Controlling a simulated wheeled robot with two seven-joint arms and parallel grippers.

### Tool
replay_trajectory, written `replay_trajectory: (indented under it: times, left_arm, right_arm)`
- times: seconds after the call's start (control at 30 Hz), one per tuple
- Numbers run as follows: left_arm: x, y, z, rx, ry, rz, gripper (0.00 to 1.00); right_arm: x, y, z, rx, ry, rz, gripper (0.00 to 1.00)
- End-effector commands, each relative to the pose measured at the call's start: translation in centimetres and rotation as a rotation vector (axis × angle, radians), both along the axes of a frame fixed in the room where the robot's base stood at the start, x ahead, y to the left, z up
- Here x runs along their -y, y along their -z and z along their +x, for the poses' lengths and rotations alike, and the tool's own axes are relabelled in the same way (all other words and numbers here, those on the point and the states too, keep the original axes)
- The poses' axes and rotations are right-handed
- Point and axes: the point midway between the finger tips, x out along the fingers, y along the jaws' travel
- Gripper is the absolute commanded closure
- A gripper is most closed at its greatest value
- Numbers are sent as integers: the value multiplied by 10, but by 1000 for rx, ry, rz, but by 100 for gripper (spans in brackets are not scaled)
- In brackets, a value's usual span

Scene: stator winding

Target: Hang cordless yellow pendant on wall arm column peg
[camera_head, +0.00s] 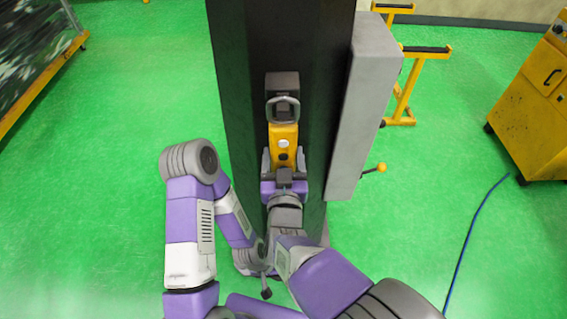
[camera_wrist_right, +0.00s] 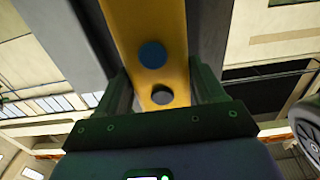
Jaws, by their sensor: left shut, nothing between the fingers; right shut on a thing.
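The yellow pendant (camera_head: 284,150) is upright in front of the dark column (camera_head: 237,60). It has a grey loop (camera_head: 273,112) at its top and round buttons on its face. My right gripper (camera_head: 284,162) is shut on its lower body, one finger on each side. In the right wrist view the pendant (camera_wrist_right: 148,25) runs up between the fingers, with a blue and a grey button visible. A dark grey block (camera_head: 282,80), perhaps the peg, is on the column behind the loop; I cannot tell whether the loop is around it. My left gripper (camera_head: 266,292) is shut and empty, low near the column base.
A long grey box (camera_head: 364,100) runs along the column's right side, with a yellow-knobbed lever (camera_head: 381,168) beside it. A yellow stand (camera_head: 405,100) and yellow cabinet (camera_head: 535,110) stand to the right. A blue cable (camera_head: 470,240) lies on the green floor. The left floor is mostly clear.

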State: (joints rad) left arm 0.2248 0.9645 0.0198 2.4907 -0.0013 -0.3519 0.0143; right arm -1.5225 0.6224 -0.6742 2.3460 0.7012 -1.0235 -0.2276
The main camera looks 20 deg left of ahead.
Motion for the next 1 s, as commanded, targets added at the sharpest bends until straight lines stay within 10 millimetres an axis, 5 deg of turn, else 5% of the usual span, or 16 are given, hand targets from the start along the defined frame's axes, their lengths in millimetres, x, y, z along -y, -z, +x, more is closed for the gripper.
replay_trajectory:
  times: [1.0]
  left_arm:
    - [0,24,0,0,0,0,100]
  right_arm:
    - [-12,18,41,5,0,2,82]
